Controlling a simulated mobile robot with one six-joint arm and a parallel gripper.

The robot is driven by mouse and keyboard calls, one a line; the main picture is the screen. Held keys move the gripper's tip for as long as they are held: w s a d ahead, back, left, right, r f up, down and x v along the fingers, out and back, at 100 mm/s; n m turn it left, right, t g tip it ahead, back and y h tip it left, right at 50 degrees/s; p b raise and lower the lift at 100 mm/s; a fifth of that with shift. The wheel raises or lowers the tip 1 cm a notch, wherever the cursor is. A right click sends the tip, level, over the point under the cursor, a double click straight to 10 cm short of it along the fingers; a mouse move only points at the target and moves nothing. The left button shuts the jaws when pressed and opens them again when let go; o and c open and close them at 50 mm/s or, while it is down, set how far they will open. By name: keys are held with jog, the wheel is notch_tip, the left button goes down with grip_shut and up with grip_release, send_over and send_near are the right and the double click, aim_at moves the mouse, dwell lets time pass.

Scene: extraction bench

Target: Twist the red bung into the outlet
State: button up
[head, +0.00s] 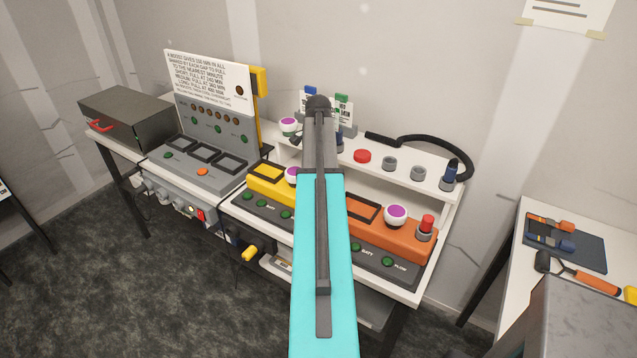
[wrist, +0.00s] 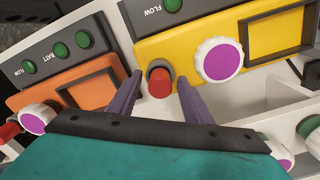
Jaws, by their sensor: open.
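In the wrist view, a red bung (wrist: 159,82) stands at a grey outlet collar (wrist: 159,65) on the end of the yellow unit (wrist: 200,48). My gripper (wrist: 160,84) is open, with one dark purple finger on each side of the bung and visible gaps between. How deep the bung sits in the outlet I cannot tell. In the head view my arm hides this bung and my gripper. Another red bung (head: 427,222) stands upright in a grey collar on the right end of the orange unit (head: 365,212).
A white-and-purple knob (wrist: 218,60) is close beside my gripper on the yellow unit. The orange unit (wrist: 88,88) is on the other side. The white shelf (head: 404,176) behind holds a red cap (head: 362,156) and grey rings. A grey console (head: 205,140) stands left.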

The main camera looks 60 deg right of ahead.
jog(key=shift+n+p, duration=0.45)
jog(key=shift+n, duration=2.15)
jog(key=shift+c, duration=0.4)
grip_shut()
jog(key=shift+m, duration=0.3)
jog(key=m+p, duration=0.1)
jog(key=m, duration=0.2)
jog(key=shift+m, duration=0.4)
jog(key=m, duration=0.3)
jog(key=shift+m, duration=0.4)
jog(key=shift+o, duration=0.4)
grip_release()
